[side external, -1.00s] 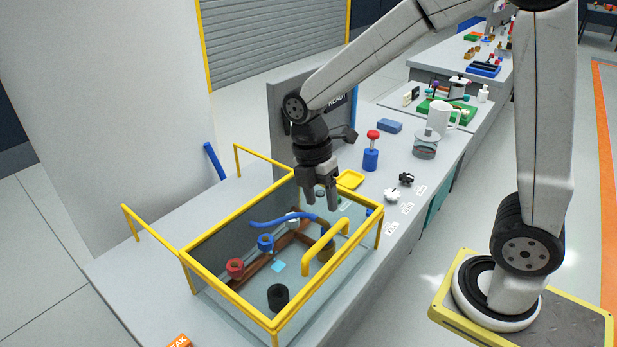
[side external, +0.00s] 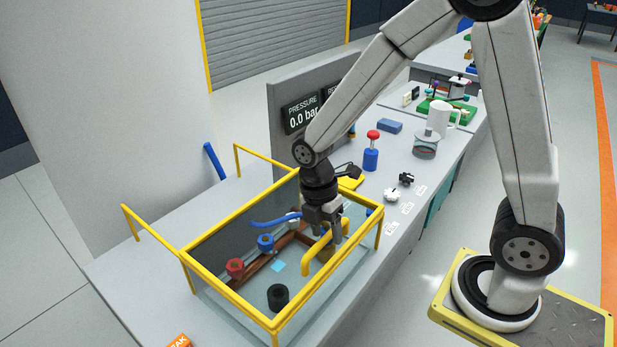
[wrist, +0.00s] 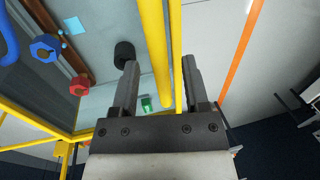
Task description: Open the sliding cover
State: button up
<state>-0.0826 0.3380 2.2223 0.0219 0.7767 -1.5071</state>
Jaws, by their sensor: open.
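The tank (side external: 228,296) is a glass box with a yellow frame. A yellow bar handle (side external: 308,262) stands over its right side, and I take it to belong to the sliding cover. The cover's clear panel is hard to make out, so I cannot tell its exact position. My gripper (side external: 325,240) is open and points down at the handle's far end. In the wrist view the yellow handle bar (wrist: 155,40) runs between the two open fingers of my gripper (wrist: 159,64). I cannot tell whether either finger touches it.
Inside the tank are a red nut (side external: 235,267), a blue nut (side external: 266,243), a black cylinder (side external: 278,297) and a blue hose (side external: 272,221). Yellow rails (side external: 150,229) extend left of the tank. A blue cylinder with a red knob (side external: 371,155) stands beyond it.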

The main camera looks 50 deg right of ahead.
grip_shut()
dwell(1.4)
